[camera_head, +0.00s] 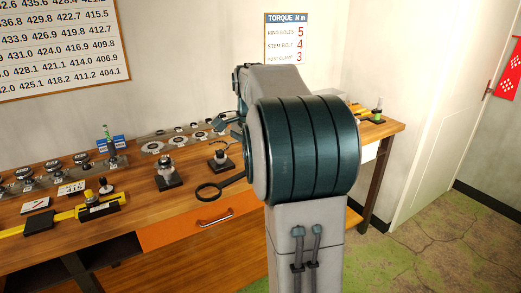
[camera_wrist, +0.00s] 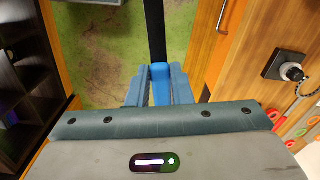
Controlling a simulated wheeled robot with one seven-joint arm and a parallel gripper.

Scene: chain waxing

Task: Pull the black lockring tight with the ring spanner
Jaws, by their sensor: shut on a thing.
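My gripper (camera_wrist: 160,88) is shut on the ring spanner, seen in the wrist view as a long black bar (camera_wrist: 154,35) running up and out of frame from between the blue jaws. In the head view the spanner (camera_head: 233,180) shows a black ring end at the bench's front edge, with its handle running right behind my arm. My arm hides the gripper there. Two small fixtures on black bases, one left (camera_head: 168,178) and one right (camera_head: 221,162), stand behind the ring; one such base (camera_wrist: 283,66) shows in the wrist view. I cannot tell which part is the black lockring.
The wooden bench (camera_head: 140,212) has an orange drawer (camera_head: 185,231) with a handle. Its left side holds several gauges, a yellow tool (camera_head: 65,215) and a "415" card (camera_head: 71,188). A torque chart (camera_head: 287,38) hangs on the wall. Green floor (camera_wrist: 105,45) lies below the spanner in the wrist view.

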